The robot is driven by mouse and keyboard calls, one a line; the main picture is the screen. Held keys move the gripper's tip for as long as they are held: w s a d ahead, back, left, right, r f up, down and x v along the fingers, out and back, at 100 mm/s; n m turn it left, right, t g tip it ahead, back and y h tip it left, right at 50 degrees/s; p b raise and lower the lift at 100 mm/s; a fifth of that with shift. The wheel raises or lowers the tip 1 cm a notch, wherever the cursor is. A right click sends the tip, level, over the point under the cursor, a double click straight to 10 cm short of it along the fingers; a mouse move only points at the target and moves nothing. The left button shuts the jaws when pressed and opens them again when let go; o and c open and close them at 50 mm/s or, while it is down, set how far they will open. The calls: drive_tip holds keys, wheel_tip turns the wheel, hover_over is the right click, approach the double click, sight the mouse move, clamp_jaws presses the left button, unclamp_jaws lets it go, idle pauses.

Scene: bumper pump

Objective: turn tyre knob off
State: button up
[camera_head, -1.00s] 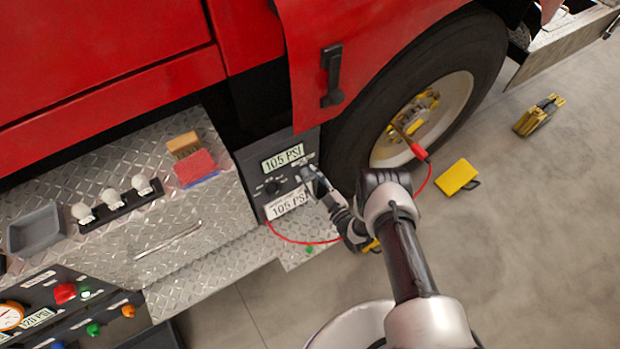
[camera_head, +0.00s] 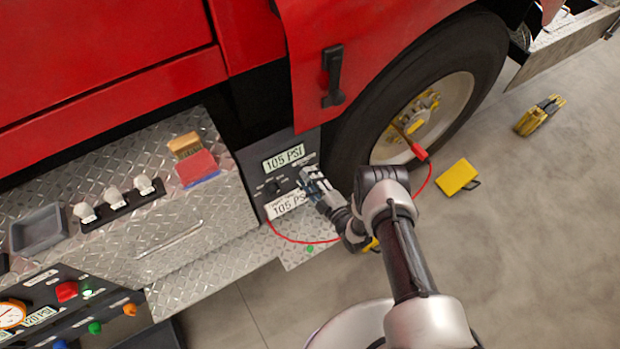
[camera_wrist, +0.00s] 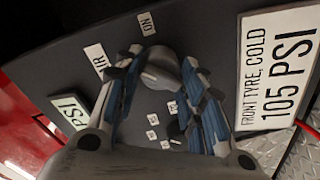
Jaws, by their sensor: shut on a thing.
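The tyre knob (camera_wrist: 160,70) is a grey rounded knob on the dark control panel (camera_wrist: 205,25). In the wrist view it sits between the fingertips of my gripper (camera_wrist: 163,58), which is shut on it. A small "ON" label (camera_wrist: 146,23) is just above the knob, and a label ending in "IR" (camera_wrist: 97,58) is to its left. In the head view my gripper (camera_head: 309,178) is at the right side of the panel (camera_head: 246,166) and its fingers hide the knob.
A white "FRONT TYRE, COLD 105 PSI" plate (camera_wrist: 278,72) is right of the fingers. A red hose (camera_head: 300,241) runs from the panel to the wheel (camera_head: 440,115). Yellow chocks (camera_head: 457,177) rest on the floor.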

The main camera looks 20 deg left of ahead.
drive_tip(key=n, duration=0.4)
drive_tip(key=shift+w+r, duration=0.15)
drive_tip(key=n, duration=0.4)
drive_tip(key=shift+t+h+p, duration=0.3)
drive_tip(key=shift+p, duration=0.05)
drive_tip(key=shift+n, duration=0.4)
drive_tip(key=o, duration=1)
drive_tip(key=v, duration=1.2)
